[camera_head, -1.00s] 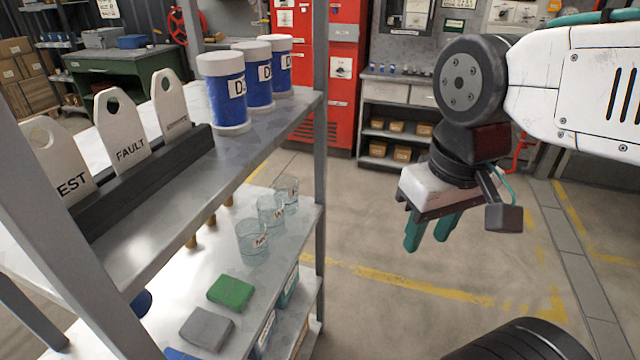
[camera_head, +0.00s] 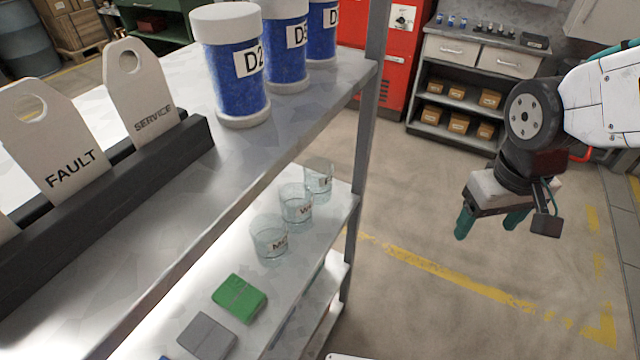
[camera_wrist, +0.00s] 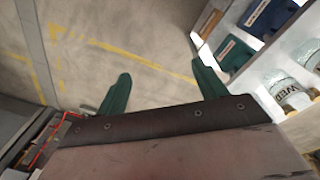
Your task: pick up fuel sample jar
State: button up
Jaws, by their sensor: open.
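Three clear glass jars stand in a row on the middle shelf: a near jar (camera_head: 269,238), a middle jar (camera_head: 296,204) and a far jar (camera_head: 318,179). Each bears a small label; in the head view I cannot read which is the fuel sample jar. In the wrist view a glass jar (camera_wrist: 289,85) labelled "WED" shows at the right edge. My gripper (camera_head: 487,226) is open and empty, out over the floor to the right of the shelf and apart from the jars. Its two green fingers (camera_wrist: 160,92) show spread in the wrist view.
The metal upper shelf (camera_head: 185,170) overhangs the jars and carries blue containers (camera_head: 233,75) and tags in a black rack (camera_head: 110,200). A shelf post (camera_head: 362,150) stands near the far jar. A green block (camera_head: 239,297) and grey block (camera_head: 207,336) lie nearer. Floor right is clear.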

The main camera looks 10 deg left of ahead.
jog(key=w+a+f+n+t+y, duration=0.2)
jog(key=w+a+f+n+t, duration=0.1)
jog(key=w+a+f, duration=0.6)
jog(key=n+t+y, duration=0.3)
jog(key=t+y, duration=0.1)
jog(key=y, duration=0.2)
send_near(310, 167)
jog(key=d+f, duration=0.1)
jog(key=f, duration=0.1)
jog(key=d+f, duration=0.2)
jog(key=s+d+f, duration=0.1)
jog(key=f, duration=0.1)
jog(key=shift+d+f, duration=0.2)
jog(key=shift+f, duration=0.2)
jog(key=a+r+y, duration=0.1)
jog(key=r, duration=0.1)
jog(key=w+a+r+t+y, duration=0.1)
jog(key=a+r, duration=0.1)
jog(key=shift+w+a+y, duration=0.2)
jog(key=shift+a+y, duration=0.1)
jog(key=shift+a, duration=0.05)
jog(key=x, duration=0.7)
jog(key=shift+w+a, duration=0.2)
jog(key=c, duration=0.8)
